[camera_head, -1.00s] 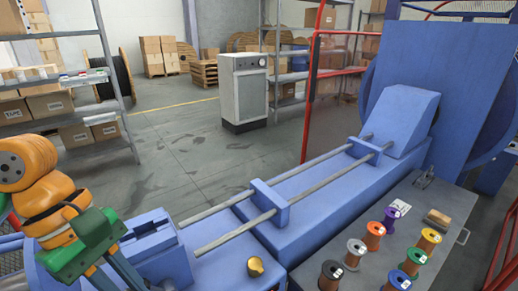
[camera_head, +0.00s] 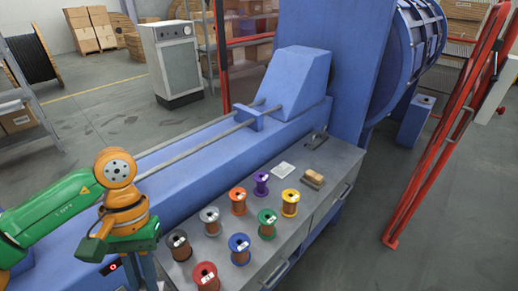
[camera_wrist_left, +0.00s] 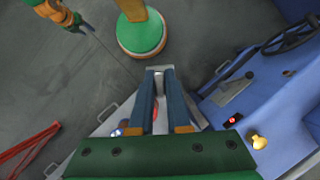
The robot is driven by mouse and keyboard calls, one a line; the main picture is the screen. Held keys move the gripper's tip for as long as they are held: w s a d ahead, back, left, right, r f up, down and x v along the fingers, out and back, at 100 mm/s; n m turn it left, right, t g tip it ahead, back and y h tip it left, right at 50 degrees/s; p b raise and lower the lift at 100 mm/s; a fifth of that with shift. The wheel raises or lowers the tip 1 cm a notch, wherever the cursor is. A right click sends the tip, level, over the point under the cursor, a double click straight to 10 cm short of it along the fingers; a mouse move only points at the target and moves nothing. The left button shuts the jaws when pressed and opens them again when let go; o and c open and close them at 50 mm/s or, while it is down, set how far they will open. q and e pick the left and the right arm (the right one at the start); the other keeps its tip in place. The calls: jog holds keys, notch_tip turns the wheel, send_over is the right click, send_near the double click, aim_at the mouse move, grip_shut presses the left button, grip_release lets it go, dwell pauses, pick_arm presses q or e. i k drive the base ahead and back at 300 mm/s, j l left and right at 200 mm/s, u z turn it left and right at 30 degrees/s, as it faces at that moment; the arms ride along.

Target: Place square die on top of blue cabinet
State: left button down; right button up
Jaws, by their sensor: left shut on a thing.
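My left gripper (camera_head: 152,282) comes in from the left in the head view, pointing down by the near left end of the grey-blue drawer cabinet (camera_head: 315,222); its fingertips are cut off below. In the left wrist view its fingers (camera_wrist_left: 158,85) are shut on a small light-grey piece (camera_wrist_left: 158,68), apparently the square die; its shape is mostly hidden. The cabinet's top also shows in that view (camera_wrist_left: 105,128), behind the fingers. What looks like my right gripper (camera_wrist_left: 75,22) is small at the top left there; its jaws are unclear.
Several coloured spools, including a red one (camera_head: 205,276), stand on the cabinet top. A white card (camera_head: 284,169) and a brown block (camera_head: 313,177) lie farther back. The blue machine (camera_head: 215,145) runs behind it. A small blue box (camera_head: 414,122) stands at right near a red frame (camera_head: 450,130).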

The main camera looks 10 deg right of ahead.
aim_at(333, 159)
jog(key=i+l+z, duration=0.1)
jog(key=i+l, duration=0.15)
jog(key=l, duration=0.25)
jog(key=i+l, duration=0.3)
jog(key=l, duration=0.2)
jog(key=i+l+z, duration=0.15)
jog(key=i+l, duration=0.15)
jog(key=l, duration=0.2)
jog(key=i+l, duration=0.3)
jog(key=l, duration=0.15)
jog(key=i+l+z, duration=0.1)
jog(key=i+l, duration=0.15)
jog(key=i, duration=0.2)
jog(key=i+l+z, duration=0.1)
jog(key=i, duration=0.35)
jog(key=l, duration=0.1)
